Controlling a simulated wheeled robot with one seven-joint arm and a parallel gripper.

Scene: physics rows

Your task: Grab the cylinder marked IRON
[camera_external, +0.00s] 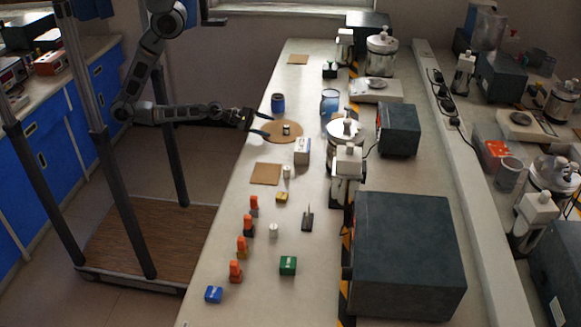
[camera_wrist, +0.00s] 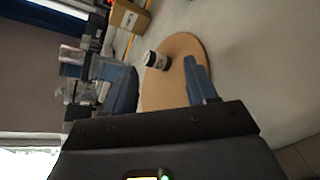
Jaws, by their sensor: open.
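A small metal-and-dark cylinder (camera_external: 286,129) stands on a round cork mat (camera_external: 270,134); I cannot read its marking. In the wrist view the cylinder (camera_wrist: 156,60) shows white with dark parts on the mat (camera_wrist: 182,45), ahead of and between my fingers. My gripper (camera_external: 262,126) is open and empty at the mat's left side, apart from the cylinder; its two fingers also show in the wrist view (camera_wrist: 160,66). Two other small pale cylinders stand nearer the camera, one by the square cork mat (camera_external: 287,172) and one farther forward (camera_external: 273,230); their markings are unreadable.
A blue jar (camera_external: 278,103) and a blue-tinted beaker (camera_external: 329,102) stand behind the round mat. A white box (camera_external: 302,151) stands close at its front right. A square cork mat (camera_external: 265,174) lies clear. Orange-topped pieces (camera_external: 248,224) line the front left; apparatus (camera_external: 347,165) stands right.

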